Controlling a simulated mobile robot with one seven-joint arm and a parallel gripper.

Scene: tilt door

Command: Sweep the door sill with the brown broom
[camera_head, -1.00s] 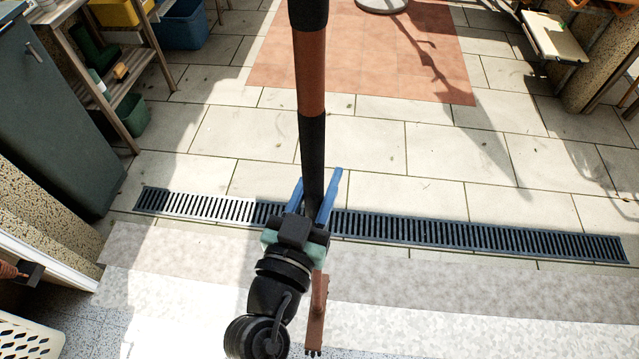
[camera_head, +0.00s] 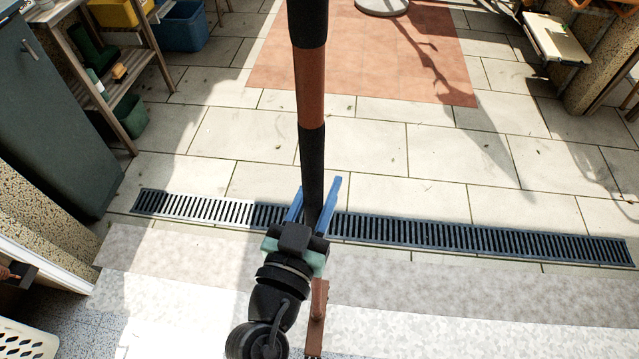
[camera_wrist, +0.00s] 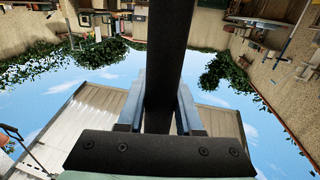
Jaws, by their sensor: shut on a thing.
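The brown broom (camera_head: 310,85) stands steeply in front of me, its handle banded brown and black. My gripper (camera_head: 316,190) has blue fingers on either side of a black part of the handle and is shut on it. In the wrist view the dark handle (camera_wrist: 171,45) runs between the blue fingers (camera_wrist: 158,100). The broom's brown lower part (camera_head: 317,315) shows below my gripper and reaches the bottom edge of the head view; its bristles are hard to make out. The door sill (camera_head: 420,285) is a band of speckled grey stone across the lower picture, partly sunlit.
A metal drain grate (camera_head: 450,236) runs just beyond the sill. Pale paving (camera_head: 370,150) beyond it is mostly clear. A dark cabinet (camera_head: 50,120) and wooden shelf (camera_head: 120,125) stand at left. A white basket (camera_head: 22,340) is at lower left.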

